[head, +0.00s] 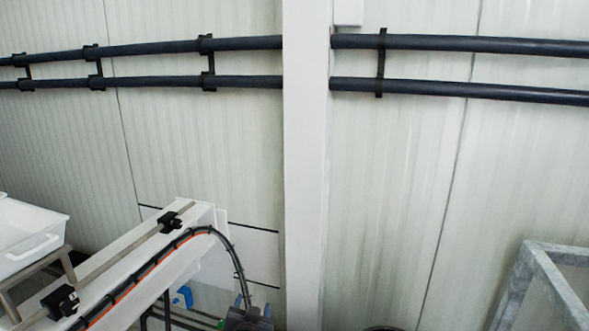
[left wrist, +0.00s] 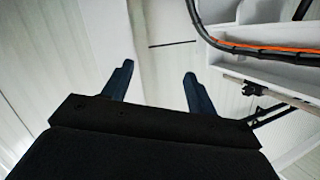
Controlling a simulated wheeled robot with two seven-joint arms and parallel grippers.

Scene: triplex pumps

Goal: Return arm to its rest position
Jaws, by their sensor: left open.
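My left gripper (left wrist: 158,69) shows in the left wrist view. Its two dark blue fingers stand apart, with nothing between them. Beyond them is only pale panelling and a thin dark line. I cannot make out the left gripper clearly in the head view. My right gripper is in neither view.
A white beam (head: 130,262) with a black and orange cable (head: 160,252) runs across the lower left; it also shows in the left wrist view (left wrist: 275,75). A white tray (head: 28,236) stands far left, a grey metal frame (head: 545,290) lower right. Dark pipes (head: 450,44) cross the wall.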

